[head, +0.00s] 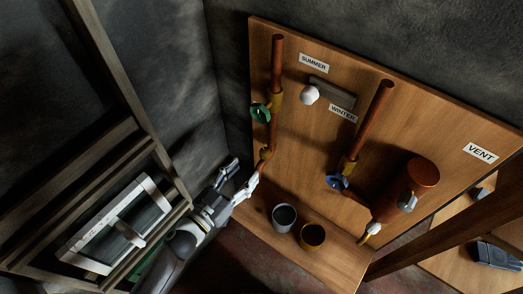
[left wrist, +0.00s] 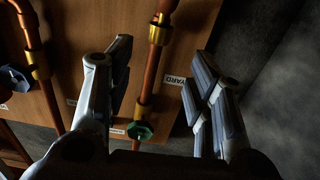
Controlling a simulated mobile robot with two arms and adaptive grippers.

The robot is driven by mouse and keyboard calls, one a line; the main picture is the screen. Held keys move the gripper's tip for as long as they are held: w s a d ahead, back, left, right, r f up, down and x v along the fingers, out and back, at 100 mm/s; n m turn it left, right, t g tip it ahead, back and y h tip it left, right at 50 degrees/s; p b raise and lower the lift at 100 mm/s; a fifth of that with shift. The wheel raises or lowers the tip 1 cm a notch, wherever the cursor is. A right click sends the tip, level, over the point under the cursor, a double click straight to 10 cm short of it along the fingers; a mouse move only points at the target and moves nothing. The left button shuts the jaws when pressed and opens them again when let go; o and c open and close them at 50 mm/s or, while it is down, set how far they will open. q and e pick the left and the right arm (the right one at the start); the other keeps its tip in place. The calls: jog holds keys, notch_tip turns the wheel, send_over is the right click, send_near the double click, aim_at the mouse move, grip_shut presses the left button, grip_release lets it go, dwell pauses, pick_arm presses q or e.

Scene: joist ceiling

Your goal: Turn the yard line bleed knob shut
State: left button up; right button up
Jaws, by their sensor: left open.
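A copper pipe with brass fittings and a green handwheel (head: 260,112) runs down the left of the wooden board. The green handwheel also shows in the left wrist view (left wrist: 139,131). I cannot make out the yard bleed knob clearly; pale parts overlap at the gripper. My right gripper is not in view.
A second pipe to the right has a blue handwheel (head: 336,181) and a pale knob (head: 373,228) low down. A grey cup (head: 284,217) and a yellow cup (head: 312,236) stand on the ledge.

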pick_arm(q)
jog(key=shift+v, duration=1.15)
jog(key=shift+w+a, duration=0.1)
jog(key=shift+a, duration=0.05)
